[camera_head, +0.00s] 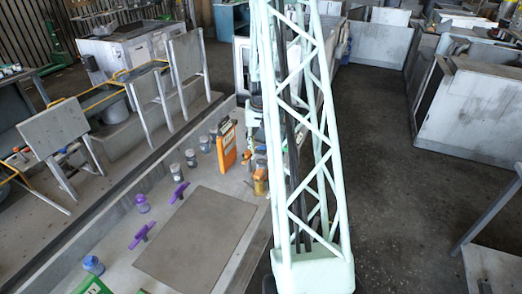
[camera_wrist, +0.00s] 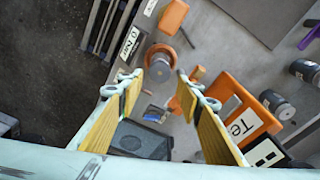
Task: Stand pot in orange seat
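In the wrist view a round orange piece, which looks like the orange seat (camera_wrist: 149,54), lies just beyond my fingertips. A dark grey round pot (camera_wrist: 160,71) shows at its middle; I cannot tell how deep it sits. My gripper (camera_wrist: 158,80) is open, its two yellow-padded fingers apart on either side of the pot's near edge. I see no contact between the fingers and the pot. Other grey-lidded pots (camera_wrist: 305,71) stand at the right; several grey pots (camera_head: 190,158) also show in a row in the head view. There my mast and arm hide most of the gripper area.
An orange labelled case (camera_wrist: 236,112) stands close to the right finger, and upright in the head view (camera_head: 227,147). A dark box (camera_wrist: 141,139) lies below, between the fingers. Purple pieces (camera_head: 180,192) and a blue pot (camera_head: 93,265) surround a bare grey mat (camera_head: 197,240).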

